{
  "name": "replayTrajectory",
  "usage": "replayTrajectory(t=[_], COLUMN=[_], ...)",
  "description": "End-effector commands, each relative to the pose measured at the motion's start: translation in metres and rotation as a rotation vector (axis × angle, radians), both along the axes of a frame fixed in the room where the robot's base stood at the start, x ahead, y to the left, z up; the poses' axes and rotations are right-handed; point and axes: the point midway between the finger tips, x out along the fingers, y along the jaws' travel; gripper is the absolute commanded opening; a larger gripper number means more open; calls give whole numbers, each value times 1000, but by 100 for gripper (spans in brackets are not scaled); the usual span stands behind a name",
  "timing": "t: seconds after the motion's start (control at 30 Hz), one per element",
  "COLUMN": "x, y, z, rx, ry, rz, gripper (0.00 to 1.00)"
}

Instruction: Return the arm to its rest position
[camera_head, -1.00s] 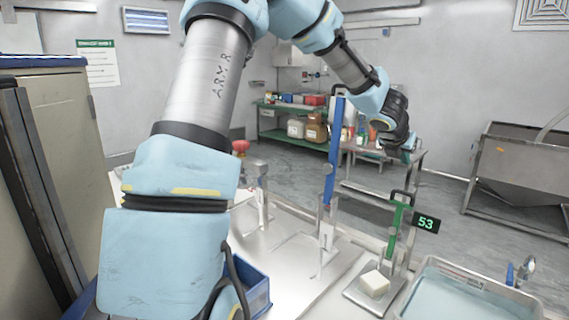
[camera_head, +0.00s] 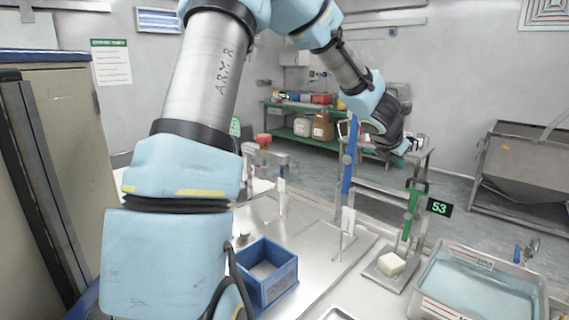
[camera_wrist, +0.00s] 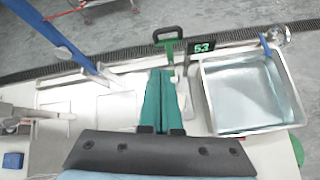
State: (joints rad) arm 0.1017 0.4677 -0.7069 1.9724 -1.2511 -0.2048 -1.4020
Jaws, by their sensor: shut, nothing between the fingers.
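My gripper (camera_head: 399,160) hangs in the air at the upper right of the head view, past the blue lever post. In the wrist view its two green fingers (camera_wrist: 162,72) lie together, shut with nothing between them. Below the gripper in the head view is a scale (camera_head: 386,272) with a pale block (camera_head: 391,262) on it, a green-handled post (camera_head: 412,208) and a display reading 53 (camera_head: 439,207). The gripper is apart from these things. My arm reaches across the upper middle of the head view and hides part of the room.
A blue bin (camera_head: 268,277) stands on the metal worktop beside my arm. A water-filled basin (camera_head: 481,284) is at the lower right. A tall blue lever (camera_head: 350,155) rises near the gripper. A green shelf (camera_head: 290,136) with containers stands at the back.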

Motion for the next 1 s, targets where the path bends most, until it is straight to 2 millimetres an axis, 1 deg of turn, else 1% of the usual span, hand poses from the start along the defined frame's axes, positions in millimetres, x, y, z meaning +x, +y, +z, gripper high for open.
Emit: replayTrajectory(t=[0.17, 0.27, 0.37, 0.47, 0.57, 0.6, 0.67, 0.7, 0.8, 0.9, 1.0], x=[-4, -9, -18, -32, -55, -67, -88, -102, -136, -164, -182], y=[28, 52, 82, 121, 174, 198, 235, 257, 306, 340, 361], z=[-15, -28, -42, -60, -83, -92, -104, -112, -125, -134, -138], rx=[156, 280, 424, 592, 782, 857, 954, 1004, 1086, 1117, 1125], ry=[-111, -184, -259, -327, -380, -395, -407, -408, -404, -394, -388], rz=[-164, -297, -458, -659, -918, -1038, -1220, -1337, -1599, -1799, -1926], gripper=[0, 0, 0, 0, 0, 0, 0, 0, 0, 0, 0])
